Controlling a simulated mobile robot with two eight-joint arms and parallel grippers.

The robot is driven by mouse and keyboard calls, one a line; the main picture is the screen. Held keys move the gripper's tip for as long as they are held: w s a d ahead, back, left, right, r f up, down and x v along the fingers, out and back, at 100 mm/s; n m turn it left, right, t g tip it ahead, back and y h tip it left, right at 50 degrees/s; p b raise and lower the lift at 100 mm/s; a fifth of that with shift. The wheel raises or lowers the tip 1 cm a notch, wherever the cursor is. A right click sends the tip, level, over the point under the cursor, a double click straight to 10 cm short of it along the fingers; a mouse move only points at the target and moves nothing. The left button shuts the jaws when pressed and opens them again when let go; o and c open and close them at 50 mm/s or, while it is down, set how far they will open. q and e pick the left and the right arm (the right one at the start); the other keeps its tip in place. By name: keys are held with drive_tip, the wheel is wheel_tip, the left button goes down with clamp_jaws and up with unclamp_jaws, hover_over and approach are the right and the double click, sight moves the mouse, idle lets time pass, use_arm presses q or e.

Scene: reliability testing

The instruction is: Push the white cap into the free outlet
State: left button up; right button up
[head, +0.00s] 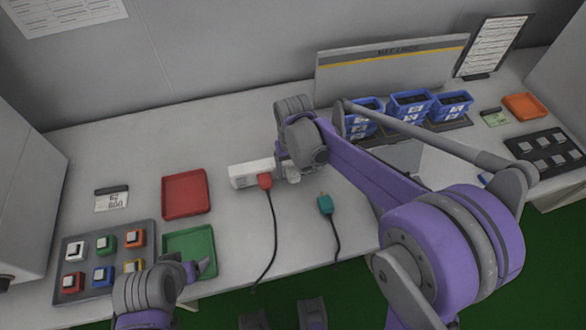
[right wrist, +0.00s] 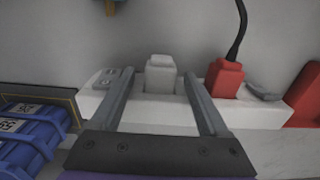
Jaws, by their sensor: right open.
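In the right wrist view the white cap (right wrist: 160,78) stands upright at the white power strip (right wrist: 252,112), between the two spread fingers of my right gripper (right wrist: 158,72). Gaps show on both sides of the cap; whether it is fully seated I cannot tell. A red plug (right wrist: 225,78) is in the strip to its right. In the head view the strip (head: 242,175) is partly hidden by my right gripper (head: 290,172), and the red plug (head: 265,181) shows at its front. My left gripper (head: 196,270) is over the green tray; its jaw opening is unclear.
A teal plug (head: 325,204) on a cable lies on the table right of the strip. A red tray (head: 185,193), a green tray (head: 188,243) and a button board (head: 108,240) are at left. Blue bins (head: 410,105) stand at the back right.

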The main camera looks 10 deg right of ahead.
wheel_tip(320, 180, up, 11)
drive_tip(key=p, duration=0.1)
idle(0.4)
